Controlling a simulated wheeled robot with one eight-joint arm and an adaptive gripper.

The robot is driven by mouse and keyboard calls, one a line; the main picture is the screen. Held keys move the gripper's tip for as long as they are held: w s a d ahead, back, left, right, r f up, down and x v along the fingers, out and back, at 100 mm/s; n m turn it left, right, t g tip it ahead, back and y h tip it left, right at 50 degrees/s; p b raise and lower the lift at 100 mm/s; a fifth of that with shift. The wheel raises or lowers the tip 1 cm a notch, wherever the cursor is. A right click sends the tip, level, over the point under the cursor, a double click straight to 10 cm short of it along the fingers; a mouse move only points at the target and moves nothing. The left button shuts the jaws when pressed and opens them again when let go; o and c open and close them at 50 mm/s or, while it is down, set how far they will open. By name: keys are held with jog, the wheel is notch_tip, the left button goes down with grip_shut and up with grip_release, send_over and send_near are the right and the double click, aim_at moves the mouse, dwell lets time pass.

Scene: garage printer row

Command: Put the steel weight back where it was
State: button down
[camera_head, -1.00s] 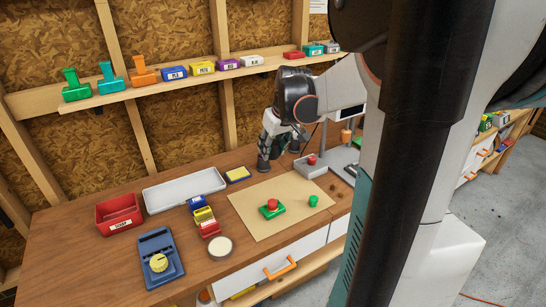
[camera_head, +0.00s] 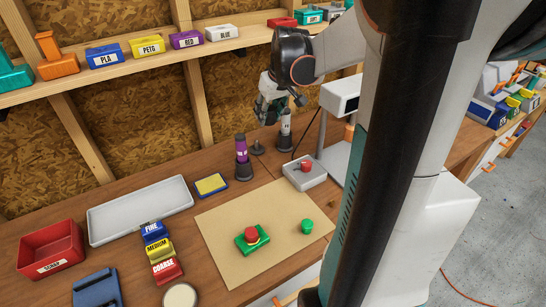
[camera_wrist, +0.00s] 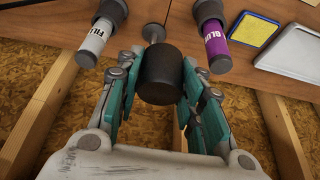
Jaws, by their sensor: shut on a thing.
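The steel weight (camera_wrist: 160,77) is a dark cylinder held between the teal fingers of my gripper (camera_wrist: 158,88) in the wrist view. In the head view my gripper (camera_head: 268,112) is raised above the back of the bench, near the wall; the weight is hard to make out there. A small dark peg with a round base (camera_head: 258,148) stands on the bench below; it also shows in the wrist view (camera_wrist: 154,33). A purple glue bottle (camera_head: 242,155) stands left of it and a white filler bottle (camera_head: 285,130) right of it.
A yellow-and-blue pad (camera_head: 211,185), white tray (camera_head: 140,209) and red scrap bin (camera_head: 52,250) lie to the left. A tan mat (camera_head: 275,212) holds green parts. A shelf (camera_head: 130,67) with labelled boxes runs above.

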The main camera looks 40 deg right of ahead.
aim_at(268, 166)
notch_tip(268, 166, down, 20)
jog(key=b, duration=0.6)
jog(key=shift+r+b, duration=0.2)
jog(key=shift+b, duration=0.1)
jog(key=shift+f, duration=0.2)
jog(key=c, duration=1.1)
grip_release()
jog(key=shift+r, duration=0.2)
jog(key=p+v, duration=0.4)
jog(key=v, duration=0.8)
jog(key=shift+s, duration=0.1)
